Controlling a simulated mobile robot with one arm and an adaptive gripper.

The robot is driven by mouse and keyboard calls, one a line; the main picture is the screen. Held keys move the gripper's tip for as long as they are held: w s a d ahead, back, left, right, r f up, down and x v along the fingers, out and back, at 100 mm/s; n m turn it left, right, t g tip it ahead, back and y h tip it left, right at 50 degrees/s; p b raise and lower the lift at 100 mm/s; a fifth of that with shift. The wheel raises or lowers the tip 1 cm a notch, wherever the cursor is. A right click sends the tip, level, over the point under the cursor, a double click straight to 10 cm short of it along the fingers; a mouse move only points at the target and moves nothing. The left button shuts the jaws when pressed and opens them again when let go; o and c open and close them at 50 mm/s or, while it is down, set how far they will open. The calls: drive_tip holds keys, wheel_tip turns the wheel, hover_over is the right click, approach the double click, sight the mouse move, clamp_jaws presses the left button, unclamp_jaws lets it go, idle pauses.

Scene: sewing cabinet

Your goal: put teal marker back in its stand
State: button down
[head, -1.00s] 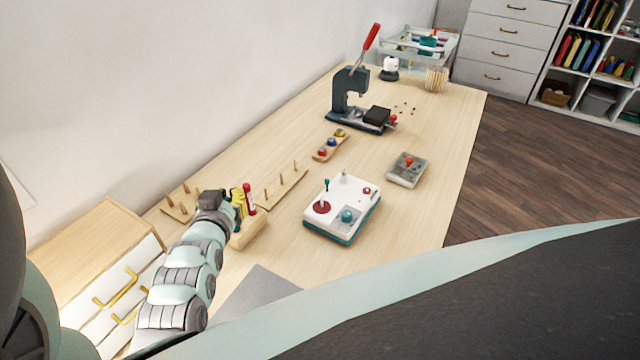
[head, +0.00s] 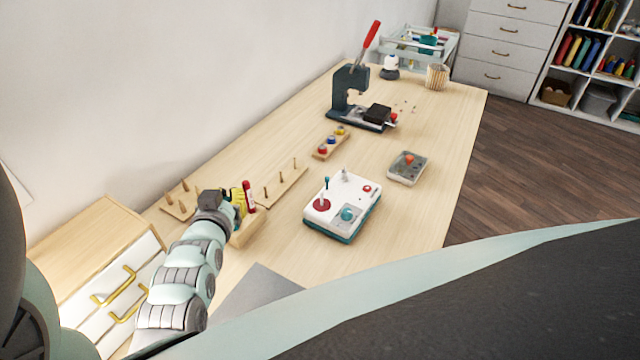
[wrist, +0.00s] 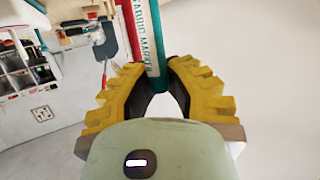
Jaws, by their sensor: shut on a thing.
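My gripper (head: 236,198) is at the wooden marker stand (head: 246,234) on the bench. The marker's lower end is hidden between the fingers. A red marker (head: 249,197) stands upright in the stand, just right of the fingers. It also shows in the wrist view (wrist: 126,30), close beside the teal one. In the head view the gripper mostly hides the teal marker, and I cannot tell whether its end is in the stand.
A pegged wooden rack (head: 284,184) lies behind the stand. A white and teal control box (head: 335,222) stands to the right. A dark press with a red lever (head: 350,95) is further back. A grey mat (head: 258,292) lies at the front.

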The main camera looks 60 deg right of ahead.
drive_tip(key=shift+f, duration=0.1)
drive_tip(key=c, duration=1)
unclamp_jaws()
drive_tip(key=v, duration=0.7)
drive_tip(key=shift+s+a, duration=0.1)
drive_tip(key=shift+a, duration=0.15)
